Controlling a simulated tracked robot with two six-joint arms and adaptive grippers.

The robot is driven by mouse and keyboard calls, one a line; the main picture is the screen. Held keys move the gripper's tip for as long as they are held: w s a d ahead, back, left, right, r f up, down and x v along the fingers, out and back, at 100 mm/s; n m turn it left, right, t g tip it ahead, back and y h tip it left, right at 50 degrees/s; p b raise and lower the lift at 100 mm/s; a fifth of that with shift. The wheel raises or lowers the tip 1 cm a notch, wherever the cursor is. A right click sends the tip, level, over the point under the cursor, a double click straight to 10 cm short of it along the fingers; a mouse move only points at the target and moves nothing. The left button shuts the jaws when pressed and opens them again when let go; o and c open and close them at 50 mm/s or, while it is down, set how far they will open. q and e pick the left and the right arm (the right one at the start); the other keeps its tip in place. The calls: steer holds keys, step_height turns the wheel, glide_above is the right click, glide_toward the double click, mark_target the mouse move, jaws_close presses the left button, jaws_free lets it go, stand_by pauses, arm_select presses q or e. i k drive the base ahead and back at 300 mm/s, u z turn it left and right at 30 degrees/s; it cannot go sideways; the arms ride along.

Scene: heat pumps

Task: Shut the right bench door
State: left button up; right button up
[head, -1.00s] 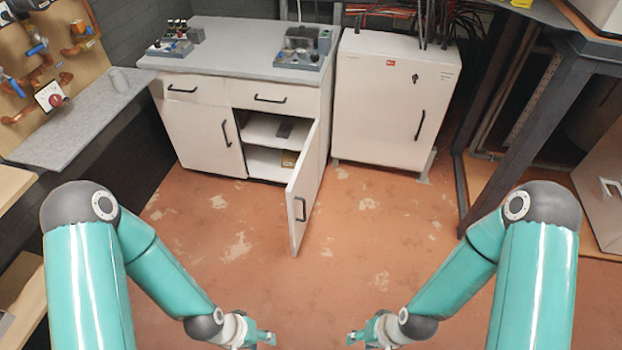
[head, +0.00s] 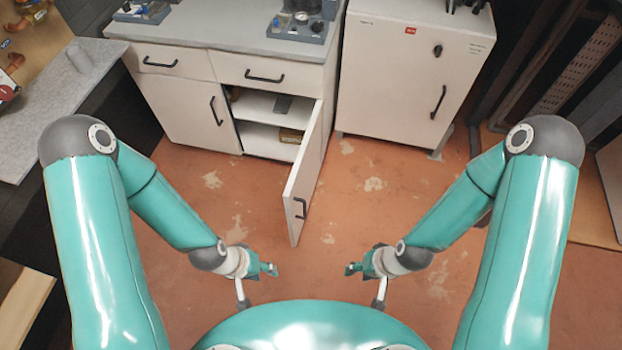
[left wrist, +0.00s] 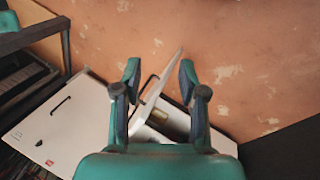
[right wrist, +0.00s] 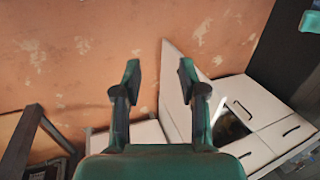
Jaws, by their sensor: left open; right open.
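The right bench door (head: 302,185) is white and stands wide open from the bench (head: 190,85), its edge swung out toward me. Its dark handle (head: 300,208) is near the free edge. The open compartment shows a shelf (head: 265,105) with a dark item and a small box. My left gripper (head: 274,268) is open and empty, short of the door and to its left. My right gripper (head: 350,268) is open and empty, short of the door and to its right. The door also shows between the left wrist fingers (left wrist: 155,95) and in the right wrist view (right wrist: 175,85).
A white cabinet (head: 400,85) stands right of the bench. A grey side counter (head: 65,110) is on the left and a dark frame (head: 570,100) on the right. The left bench door (head: 185,115) is shut. The floor (head: 390,190) around the open door is clear.

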mark_target(297, 196)
steer(key=u, duration=0.1)
steer(key=k, duration=1.25)
steer(key=z, duration=0.55)
steer(key=i, duration=1.85)
steer(key=u, duration=0.15)
